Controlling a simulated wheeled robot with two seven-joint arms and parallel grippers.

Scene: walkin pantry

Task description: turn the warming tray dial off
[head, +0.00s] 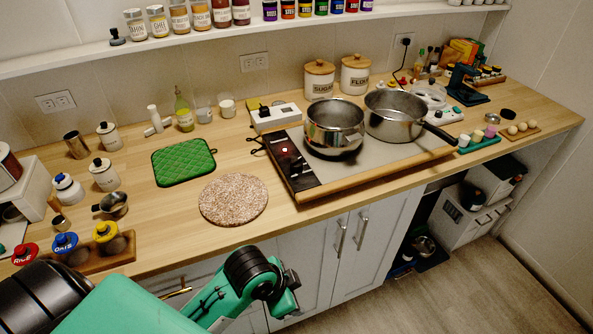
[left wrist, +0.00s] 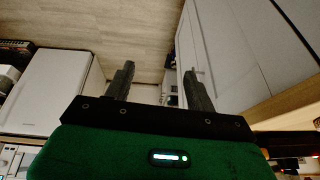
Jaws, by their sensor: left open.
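The warming tray (head: 385,157) lies on the wooden counter right of centre in the head view. Its dark control panel (head: 292,165) is on its left end, with a small lit spot and a knob-like dial (head: 297,181) too small to read. Two metal pots stand on it, one near the panel (head: 334,121) and one to the right (head: 393,110). My left arm comes in low from the left, in front of the counter. My left gripper (left wrist: 160,85) is open and empty in the left wrist view, with floor and cabinet doors beyond it. My right gripper is not in view.
A speckled round mat (head: 233,199) and a green quilted pad (head: 183,162) lie left of the tray. Jars with coloured lids (head: 66,243) stand at the front left. Cabinet handles (head: 340,238) stick out below the counter edge. Open floor (head: 460,285) lies at the lower right.

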